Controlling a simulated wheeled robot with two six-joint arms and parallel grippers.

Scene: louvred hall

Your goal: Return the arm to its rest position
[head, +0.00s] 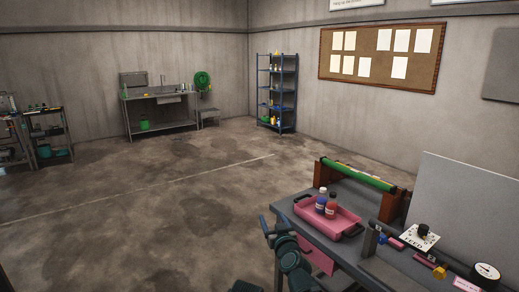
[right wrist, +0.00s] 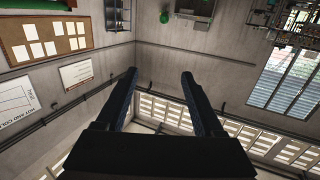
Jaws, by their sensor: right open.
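My right gripper (head: 273,226) is low in the middle of the head view, just left of the table's near corner, with my dark green arm below it. It points upward and holds nothing. In the right wrist view its two dark fingers (right wrist: 159,76) stand wide apart with only the far room between them. My left gripper is not in the head view.
A grey table (head: 291,207) stands at right. A green roller (head: 355,174) lies behind. A blue shelf (head: 277,92) stands far back.

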